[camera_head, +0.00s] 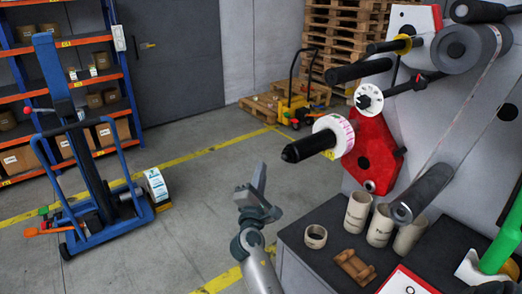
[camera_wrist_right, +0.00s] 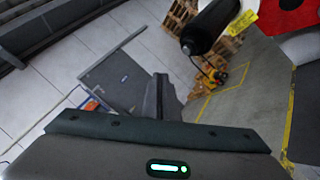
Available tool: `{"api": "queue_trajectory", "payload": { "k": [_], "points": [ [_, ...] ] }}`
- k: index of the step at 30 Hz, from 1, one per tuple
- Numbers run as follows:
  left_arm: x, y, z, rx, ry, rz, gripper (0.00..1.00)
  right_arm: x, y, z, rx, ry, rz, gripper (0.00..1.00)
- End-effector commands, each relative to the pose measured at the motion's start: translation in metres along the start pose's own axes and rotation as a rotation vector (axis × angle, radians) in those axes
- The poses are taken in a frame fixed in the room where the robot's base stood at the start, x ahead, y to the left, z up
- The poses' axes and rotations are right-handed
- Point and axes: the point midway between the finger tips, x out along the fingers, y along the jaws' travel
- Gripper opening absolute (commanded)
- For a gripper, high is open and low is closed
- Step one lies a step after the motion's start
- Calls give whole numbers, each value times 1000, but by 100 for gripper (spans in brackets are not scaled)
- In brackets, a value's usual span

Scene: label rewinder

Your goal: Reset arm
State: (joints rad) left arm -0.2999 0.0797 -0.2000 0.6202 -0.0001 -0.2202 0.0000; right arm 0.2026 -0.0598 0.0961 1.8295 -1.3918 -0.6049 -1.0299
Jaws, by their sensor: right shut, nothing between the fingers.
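My right gripper (camera_head: 257,184) is raised in front of the label rewinder (camera_head: 450,115), left of its dark table. It is shut and empty; its closed fingers (camera_wrist_right: 162,88) also show in the right wrist view. The rewinder's black spindle (camera_head: 308,147) points left, above and to the right of the gripper and apart from it. A white and pink roll (camera_head: 341,134) sits on that spindle, beside a red plate (camera_head: 374,157). The black spindle end (camera_wrist_right: 198,38) shows at the top of the wrist view. My left gripper is not in view.
Several cardboard cores (camera_head: 358,211) stand on the dark table (camera_head: 335,278), with a brown piece (camera_head: 355,267) lying near its front. A blue lift cart (camera_head: 98,195) stands at left. A yellow pallet truck (camera_head: 293,108) is behind. The middle floor is clear.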

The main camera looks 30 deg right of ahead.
Motion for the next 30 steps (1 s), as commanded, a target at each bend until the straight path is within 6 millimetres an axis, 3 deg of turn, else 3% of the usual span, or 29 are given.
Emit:
{"api": "queue_trajectory", "payload": {
  "k": [8, 14, 17, 22, 30],
  "points": [
    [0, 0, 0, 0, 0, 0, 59, -1, -2, -3, 2, 6, -2, 0],
    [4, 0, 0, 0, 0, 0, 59, -9, -29, -34, 38, 77, -34, 0],
    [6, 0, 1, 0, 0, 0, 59, -21, -57, -64, 79, 149, -72, 0],
    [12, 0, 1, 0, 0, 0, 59, -56, -125, -128, 176, 297, -179, 0],
    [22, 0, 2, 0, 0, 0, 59, -144, -247, -212, 349, 494, -424, 0]
  ]
}}
